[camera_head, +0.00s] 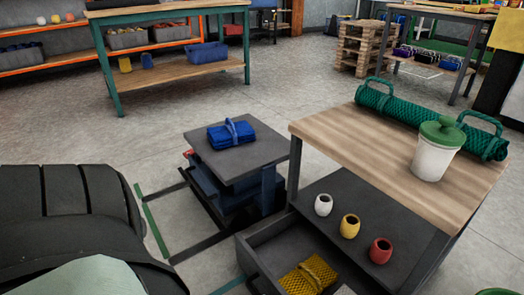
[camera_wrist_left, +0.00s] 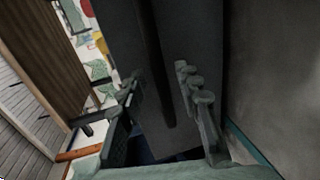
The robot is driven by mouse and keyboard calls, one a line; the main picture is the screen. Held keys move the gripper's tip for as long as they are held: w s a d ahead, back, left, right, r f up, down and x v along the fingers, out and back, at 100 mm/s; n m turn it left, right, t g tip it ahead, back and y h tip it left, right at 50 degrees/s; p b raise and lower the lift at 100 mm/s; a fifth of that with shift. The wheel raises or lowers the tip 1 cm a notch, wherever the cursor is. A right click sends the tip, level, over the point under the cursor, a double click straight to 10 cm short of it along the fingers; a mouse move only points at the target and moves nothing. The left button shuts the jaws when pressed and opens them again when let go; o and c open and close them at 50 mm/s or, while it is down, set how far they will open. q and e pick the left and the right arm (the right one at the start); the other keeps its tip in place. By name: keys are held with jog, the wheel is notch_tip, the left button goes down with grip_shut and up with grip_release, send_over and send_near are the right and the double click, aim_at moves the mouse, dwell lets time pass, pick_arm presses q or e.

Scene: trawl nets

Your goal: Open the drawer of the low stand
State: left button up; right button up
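The low stand has a wooden top (camera_head: 385,150) and a dark lower shelf (camera_head: 345,195), at the right of the head view. Its dark drawer (camera_head: 262,238) stands pulled out below the shelf, with a folded yellow net (camera_head: 308,276) inside. My left gripper (camera_wrist_left: 163,105) shows in the wrist view with its fingers spread apart. A dark bar (camera_wrist_left: 155,62) and a grey panel (camera_wrist_left: 195,30) show beyond and between the fingers; I cannot tell whether they touch. The left gripper's fingers are not visible in the head view. My right gripper is in neither view.
White, yellow and red pots (camera_head: 350,226) stand on the shelf. A green net roll (camera_head: 425,115) and lidded white tub (camera_head: 436,150) sit on top. A smaller dark stand (camera_head: 235,160) with a blue folded net (camera_head: 231,134) is beside it.

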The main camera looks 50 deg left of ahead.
pick_arm(q)
jog(key=v, duration=1)
jog(key=shift+a, duration=0.15)
